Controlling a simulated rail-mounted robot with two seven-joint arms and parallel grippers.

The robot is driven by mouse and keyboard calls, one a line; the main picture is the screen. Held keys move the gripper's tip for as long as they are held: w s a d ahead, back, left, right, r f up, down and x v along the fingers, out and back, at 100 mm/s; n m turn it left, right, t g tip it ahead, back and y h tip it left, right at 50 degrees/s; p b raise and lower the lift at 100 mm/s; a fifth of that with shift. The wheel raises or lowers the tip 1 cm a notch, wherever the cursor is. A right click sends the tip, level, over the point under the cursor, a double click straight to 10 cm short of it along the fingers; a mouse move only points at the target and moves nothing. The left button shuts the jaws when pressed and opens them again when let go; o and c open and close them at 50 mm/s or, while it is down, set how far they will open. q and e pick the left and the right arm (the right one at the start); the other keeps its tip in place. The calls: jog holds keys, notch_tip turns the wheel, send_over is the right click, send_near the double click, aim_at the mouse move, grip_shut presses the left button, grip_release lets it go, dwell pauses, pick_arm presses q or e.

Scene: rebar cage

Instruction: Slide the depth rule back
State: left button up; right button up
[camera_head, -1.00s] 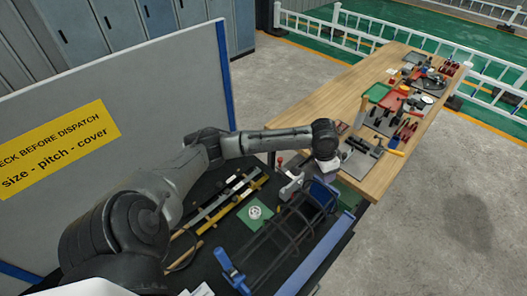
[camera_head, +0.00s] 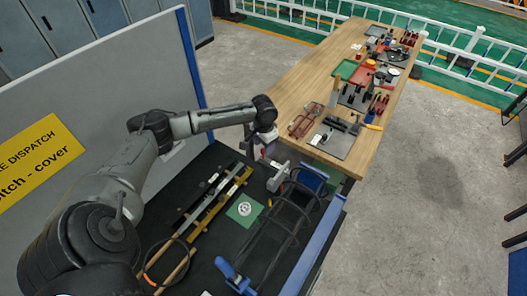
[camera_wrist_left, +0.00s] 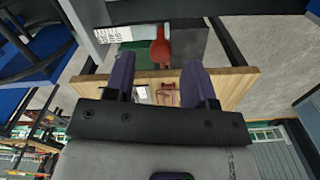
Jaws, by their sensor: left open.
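My left gripper (camera_head: 272,167) hangs over the far end of the black bench, by the far end of the rebar cage (camera_head: 283,215). In the left wrist view its fingers (camera_wrist_left: 160,80) are apart, with nothing between the tips. A red round-ended part (camera_wrist_left: 160,46) stands just beyond them, in line with the gap. A white strip with dark marks (camera_wrist_left: 116,33) lies beside it; I cannot tell surely whether these belong to the depth rule. In the head view a small red part (camera_head: 263,153) shows beside the gripper, partly hidden. My right gripper is not in view.
The cage lies between blue end fixtures (camera_head: 236,277). Yellow and grey bars (camera_head: 215,200) and a green pad (camera_head: 244,208) lie left of it. A wooden table (camera_head: 300,80) with tools and trays stands beyond. A grey panel (camera_head: 100,90) stands on the left.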

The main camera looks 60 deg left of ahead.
aim_at(263, 150)
pick_arm(q)
jog(key=shift+f, duration=2.15)
grip_shut()
